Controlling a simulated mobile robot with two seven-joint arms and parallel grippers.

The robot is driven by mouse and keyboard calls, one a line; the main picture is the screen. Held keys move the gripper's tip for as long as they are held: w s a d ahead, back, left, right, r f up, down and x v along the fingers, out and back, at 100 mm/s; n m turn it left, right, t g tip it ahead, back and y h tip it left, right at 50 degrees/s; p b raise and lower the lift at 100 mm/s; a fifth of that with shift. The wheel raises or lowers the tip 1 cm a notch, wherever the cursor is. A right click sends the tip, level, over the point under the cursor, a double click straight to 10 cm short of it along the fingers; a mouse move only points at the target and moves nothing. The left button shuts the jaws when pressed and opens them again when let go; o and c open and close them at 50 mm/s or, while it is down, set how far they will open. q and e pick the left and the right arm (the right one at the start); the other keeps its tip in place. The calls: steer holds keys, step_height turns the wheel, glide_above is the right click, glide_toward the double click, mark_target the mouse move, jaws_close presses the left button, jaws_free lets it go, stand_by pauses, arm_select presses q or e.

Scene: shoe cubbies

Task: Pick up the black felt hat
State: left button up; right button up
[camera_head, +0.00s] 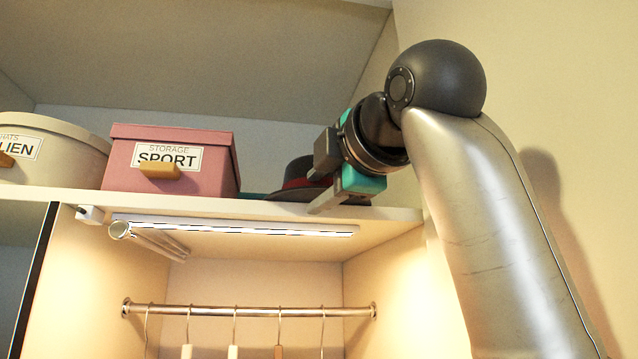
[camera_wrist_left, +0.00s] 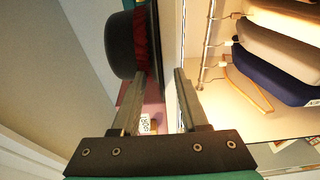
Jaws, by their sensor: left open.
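The black felt hat (camera_head: 297,172), with a dark red band, sits on the upper shelf to the right of the pink box. My arm and gripper partly hide it. My left gripper (camera_head: 316,190) is open at the shelf's front edge, right by the hat. In the left wrist view the hat's black crown (camera_wrist_left: 120,45) lies to the left, beyond the left finger. Its thin brim shows edge-on between the two fingers of the left gripper (camera_wrist_left: 161,76). I cannot tell whether a finger touches it. My right gripper is out of view.
A pink SPORT storage box (camera_head: 185,182) and a cream round box (camera_head: 55,150) stand left on the shelf (camera_head: 390,214). Below are a light strip (camera_head: 235,227) and a rail (camera_head: 250,311) with several hangers. A wall rises close on the right.

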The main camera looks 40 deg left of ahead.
arm_select(q)
steer(key=shift+w+a, duration=0.1)
steer(key=shift+a, duration=0.15)
steer(key=shift+c, duration=0.3)
jaws_close()
